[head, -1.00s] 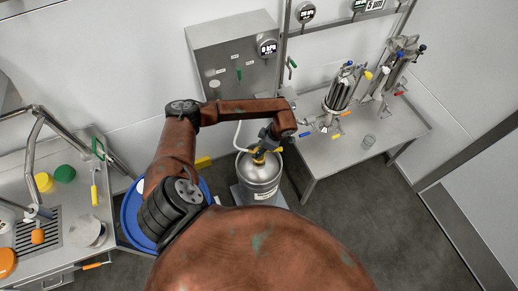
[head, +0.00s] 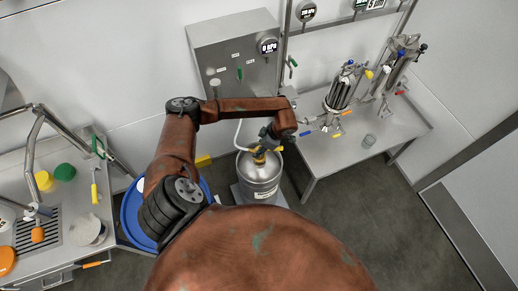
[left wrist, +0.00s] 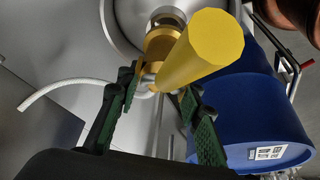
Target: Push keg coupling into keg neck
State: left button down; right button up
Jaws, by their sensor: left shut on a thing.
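My left gripper (left wrist: 158,88) is shut on the coupling's near part, with green-padded fingers on both sides. In the head view the left gripper (head: 267,140) is over the keg top and partly hides the coupling. My right gripper is not in view.
A pale hose (left wrist: 62,87) runs left from the coupling. A blue drum (left wrist: 260,120) stands beside the keg. A steel table (head: 350,150) with filter housings is at right, a sink counter (head: 70,250) at left, and a grey control box (head: 236,60) on the wall behind.

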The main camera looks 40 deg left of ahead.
pick_arm(q)
jog(key=shift+f+b, duration=0.65)
jog(key=shift+f, duration=0.2)
jog(key=shift+f+b, duration=0.6)
jog(key=shift+f, duration=0.2)
jog(key=c, duration=1.7)
grip_release()
jog(key=shift+r, duration=0.1)
jog(key=o, duration=0.4)
jog(key=shift+o, duration=0.2)
jog(key=shift+r+p, duration=2.15)
jog(key=shift+r, duration=1.35)
jog(key=shift+s+f, duration=0.1)
